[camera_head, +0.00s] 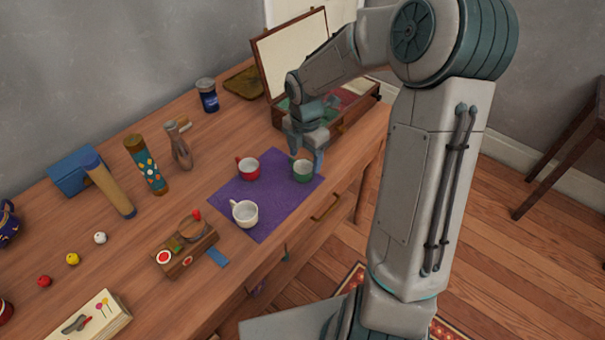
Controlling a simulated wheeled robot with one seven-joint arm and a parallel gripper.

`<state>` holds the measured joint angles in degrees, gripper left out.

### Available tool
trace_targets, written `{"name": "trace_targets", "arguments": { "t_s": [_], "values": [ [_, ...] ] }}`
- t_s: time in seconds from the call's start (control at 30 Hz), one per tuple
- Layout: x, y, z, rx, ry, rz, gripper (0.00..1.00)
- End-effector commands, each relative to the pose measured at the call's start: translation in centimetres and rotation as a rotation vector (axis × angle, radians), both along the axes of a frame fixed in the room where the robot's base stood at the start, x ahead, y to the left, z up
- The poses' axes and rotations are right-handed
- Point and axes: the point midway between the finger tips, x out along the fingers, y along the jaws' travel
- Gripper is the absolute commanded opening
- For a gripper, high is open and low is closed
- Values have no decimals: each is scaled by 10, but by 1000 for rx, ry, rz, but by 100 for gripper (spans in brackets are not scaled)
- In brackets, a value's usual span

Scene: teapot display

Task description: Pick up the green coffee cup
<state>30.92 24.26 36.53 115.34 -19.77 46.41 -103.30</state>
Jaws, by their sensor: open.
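The green coffee cup (302,172) stands upright on the right part of a purple cloth (262,222) on the wooden table. My gripper (306,160) is above the green cup, pointing down, with its fingers open. The fingertips are at about the height of the cup's rim in the picture; whether they touch it cannot be told. A red cup (248,170) stands on the cloth to the left of the green cup. A white cup (245,213) stands nearer the front of the cloth.
An open case (345,122) stands behind my gripper. A small wooden box (186,250) lies left of the cloth. The table's front edge runs close to the cloth.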

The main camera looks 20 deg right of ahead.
Motion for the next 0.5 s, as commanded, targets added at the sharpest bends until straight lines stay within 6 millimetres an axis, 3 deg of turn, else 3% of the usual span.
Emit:
{"name": "trace_targets", "arguments": {
  "t_s": [0.33, 0.5],
  "values": [
    [0, 4, -45, 1, 5, 1, 65],
    [1, 5, -52, 0, 1, -1, 65]
  ]
}}
